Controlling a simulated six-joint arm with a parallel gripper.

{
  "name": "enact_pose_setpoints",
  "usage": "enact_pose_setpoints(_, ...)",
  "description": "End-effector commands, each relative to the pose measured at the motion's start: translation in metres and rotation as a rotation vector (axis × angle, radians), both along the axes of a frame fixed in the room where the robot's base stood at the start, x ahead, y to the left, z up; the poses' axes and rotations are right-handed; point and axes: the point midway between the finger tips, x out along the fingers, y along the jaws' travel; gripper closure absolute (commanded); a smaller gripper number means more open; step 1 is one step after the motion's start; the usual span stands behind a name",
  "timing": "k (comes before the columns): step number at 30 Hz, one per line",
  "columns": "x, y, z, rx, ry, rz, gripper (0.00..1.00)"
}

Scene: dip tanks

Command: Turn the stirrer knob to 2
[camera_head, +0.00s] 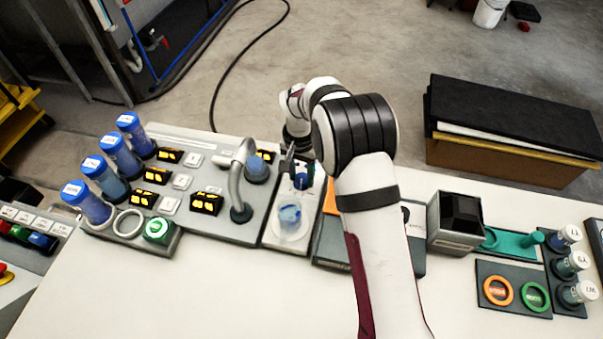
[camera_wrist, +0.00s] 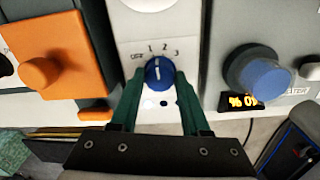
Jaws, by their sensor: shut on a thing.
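The stirrer knob (camera_wrist: 160,72) is a round blue dial with a white pointer line, on a white panel marked OFF, 1, 2 and 3 above it. The line points roughly up, near 1 and 2; I cannot tell exactly which. My gripper (camera_wrist: 159,79) has its two dark green fingers on either side of the knob, shut on it. In the head view, the white stirrer (camera_head: 272,238) stands at the middle of the bench with a clear beaker of blue liquid (camera_head: 290,217) on it. The blue knob (camera_head: 301,182) shows partly beside my arm.
An orange-faced device (camera_wrist: 60,60) sits left of the stirrer in the wrist view. To the right are a blue cylinder (camera_wrist: 262,78) and a lit display (camera_wrist: 242,101). In the head view, capped blue tubes (camera_head: 122,155) stand at left and a black-topped box (camera_head: 456,222) at right.

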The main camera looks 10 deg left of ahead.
Motion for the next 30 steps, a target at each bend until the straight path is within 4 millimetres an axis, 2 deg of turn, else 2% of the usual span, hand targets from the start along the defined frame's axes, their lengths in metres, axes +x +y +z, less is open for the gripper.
enact_pose_setpoints(13,0.0004,0.0004,0.0007,0.001,0.0,-0.266,1.0)
enact_pose_setpoints(30,0.0004,0.0004,0.0007,0.001,0.0,-0.332,1.0)
